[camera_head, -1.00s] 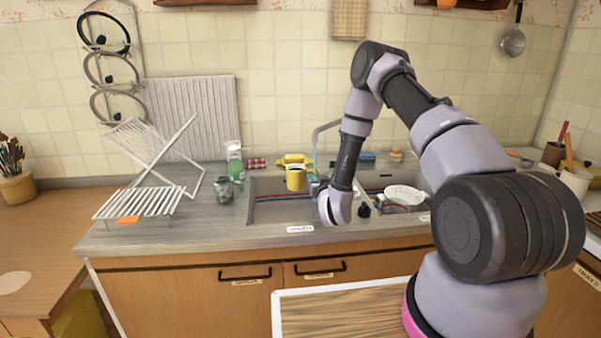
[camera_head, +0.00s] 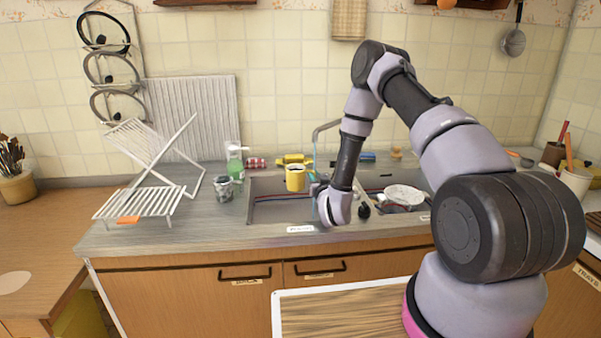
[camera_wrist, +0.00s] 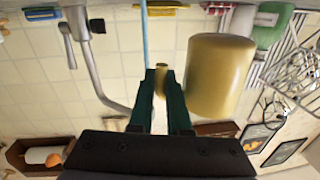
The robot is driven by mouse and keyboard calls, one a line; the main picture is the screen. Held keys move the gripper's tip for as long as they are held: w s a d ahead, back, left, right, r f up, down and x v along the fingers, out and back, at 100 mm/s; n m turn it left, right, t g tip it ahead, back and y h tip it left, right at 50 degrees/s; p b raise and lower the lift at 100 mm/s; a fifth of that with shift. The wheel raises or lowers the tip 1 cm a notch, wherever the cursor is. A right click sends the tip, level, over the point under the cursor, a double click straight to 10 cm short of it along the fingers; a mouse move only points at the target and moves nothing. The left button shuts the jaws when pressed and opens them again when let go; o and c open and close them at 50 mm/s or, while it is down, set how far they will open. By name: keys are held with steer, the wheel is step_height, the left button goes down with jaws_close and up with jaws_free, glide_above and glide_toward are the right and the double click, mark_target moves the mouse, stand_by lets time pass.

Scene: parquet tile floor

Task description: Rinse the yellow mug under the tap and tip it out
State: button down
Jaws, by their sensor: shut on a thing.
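The yellow mug (camera_head: 295,181) is upright above the left part of the sink (camera_head: 262,208), with its dark opening upward. My gripper (camera_head: 316,187) is at its right. In the wrist view, my gripper's green fingers (camera_wrist: 160,82) are shut on the mug's handle (camera_wrist: 161,76), and the mug body (camera_wrist: 216,76) is beside them. The tap (camera_head: 327,127) arches over the sink and also shows in the wrist view (camera_wrist: 84,58). A thin blue water stream (camera_head: 314,155) falls from it, close to my gripper and to the right of the mug. I cannot see inside the mug clearly.
A white bowl (camera_head: 403,194) stands in the right part of the sink. Left of the sink are a green bottle (camera_head: 235,162), a glass jar (camera_head: 223,188) and a dish rack (camera_head: 140,203). A yellow item (camera_head: 293,158) lies behind the mug.

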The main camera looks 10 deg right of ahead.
steer(key=s+a+r, duration=0.1)
steer(key=s+r, duration=0.3)
steer(key=s, duration=0.1)
steer(key=shift+a, duration=0.15)
stand_by(0.5)
